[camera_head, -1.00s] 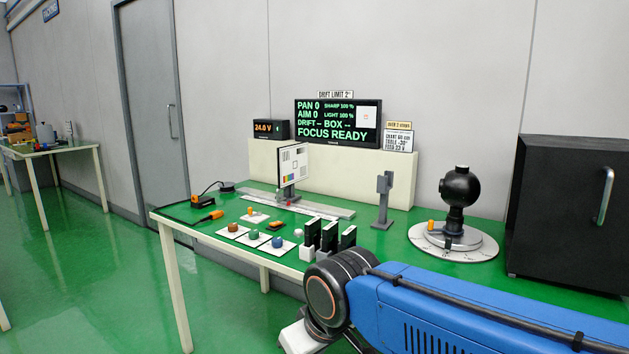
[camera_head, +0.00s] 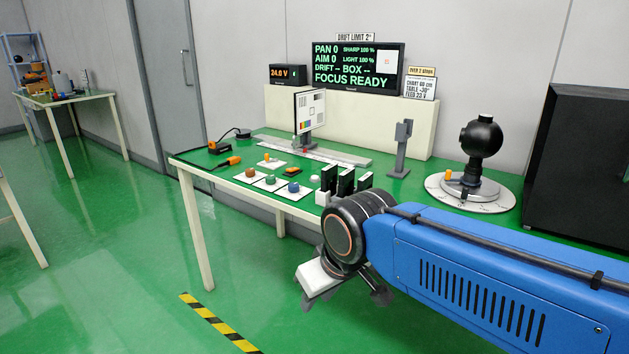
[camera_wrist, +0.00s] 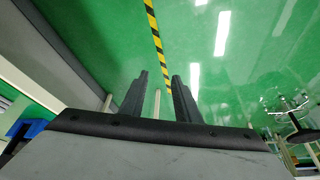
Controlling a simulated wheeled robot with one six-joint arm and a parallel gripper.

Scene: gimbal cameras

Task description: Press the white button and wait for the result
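A small white domed object, seemingly the white button (camera_head: 314,180), sits on the green-topped table (camera_head: 222,165), between the blue knob and the dark upright blocks. The display (camera_head: 357,66) reads "PAN 0, AIM 0, SHARP 100 %, LIGHT 100 %, DRIFT --, BOX --, FOCUS READY". My gripper is partly hidden in the head view, low in front of the table and apart from the white object. In the wrist view my gripper (camera_wrist: 160,76) has two dark fingers spread with nothing between them, over the green floor.
Red-brown (camera_head: 250,172), green (camera_head: 270,180) and blue (camera_head: 293,187) knobs sit on white cards. Dark upright blocks (camera_head: 346,181) stand right of the white object. A black ball-headed device (camera_head: 481,137) stands on a round dial. The floor left of the table is open.

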